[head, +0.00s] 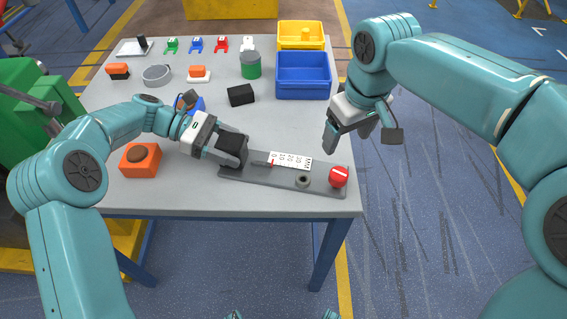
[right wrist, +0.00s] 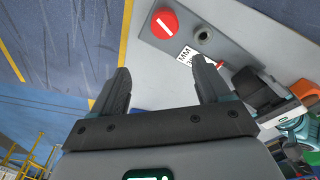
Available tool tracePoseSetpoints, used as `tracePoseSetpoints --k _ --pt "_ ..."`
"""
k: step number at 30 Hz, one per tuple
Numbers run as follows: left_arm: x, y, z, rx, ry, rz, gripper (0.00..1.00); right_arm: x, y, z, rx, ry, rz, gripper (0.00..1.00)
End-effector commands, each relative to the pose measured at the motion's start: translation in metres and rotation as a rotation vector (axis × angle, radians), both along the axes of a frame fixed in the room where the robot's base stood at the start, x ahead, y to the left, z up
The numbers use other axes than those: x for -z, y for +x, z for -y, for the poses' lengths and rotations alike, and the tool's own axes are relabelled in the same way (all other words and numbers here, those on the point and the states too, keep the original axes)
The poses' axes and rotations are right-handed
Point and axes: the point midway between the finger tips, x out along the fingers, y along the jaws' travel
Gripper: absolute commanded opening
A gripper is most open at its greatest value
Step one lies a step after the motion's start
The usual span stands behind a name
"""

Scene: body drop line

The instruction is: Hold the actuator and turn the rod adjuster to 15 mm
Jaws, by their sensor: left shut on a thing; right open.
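The actuator (head: 231,143) is a black block at the left end of a grey plate (head: 240,177) on the table. My left gripper (head: 232,152) is shut on it. A white scale (head: 290,160) marked in MM lies on the plate, with a red pointer (head: 262,162) near its 0 end. The rod adjuster (head: 338,176) is a red knob with a white line at the plate's right end; it also shows in the right wrist view (right wrist: 164,23). My right gripper (head: 347,136) is open and empty, above and apart from the knob.
A grey ring-shaped part (head: 303,180) sits left of the knob. An orange block (head: 140,160) is left of my left gripper. A loose black block (head: 240,95), a green can (head: 250,65) and blue (head: 303,88) and yellow (head: 300,42) bins stand farther back. The table ends just right of the knob.

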Motion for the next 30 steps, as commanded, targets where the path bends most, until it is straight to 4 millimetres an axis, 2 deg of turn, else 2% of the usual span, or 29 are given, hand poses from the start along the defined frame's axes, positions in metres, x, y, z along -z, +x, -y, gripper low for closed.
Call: tracePoseSetpoints --k 1,5,11,21,30 --pt "0.006 -0.001 0.000 0.000 0.008 -0.010 0.11 0.013 -0.007 -0.002 -0.015 -0.024 -0.055 0.77" --pt "0.006 -0.001 -0.001 0.000 0.008 -0.010 0.11 0.023 -0.017 -0.003 -0.031 -0.050 -0.114 0.77" --pt "0.006 -0.001 -0.001 -0.001 0.008 -0.010 0.11 0.044 -0.018 -0.003 -0.033 -0.053 -0.121 0.77" --pt "0.006 -0.001 -0.001 -0.001 0.008 -0.010 0.11 0.095 -0.018 -0.003 -0.032 -0.051 -0.121 0.77" --pt "0.006 -0.001 -0.001 -0.002 0.008 -0.010 0.11 0.112 -0.017 -0.003 -0.032 -0.051 -0.117 0.77"
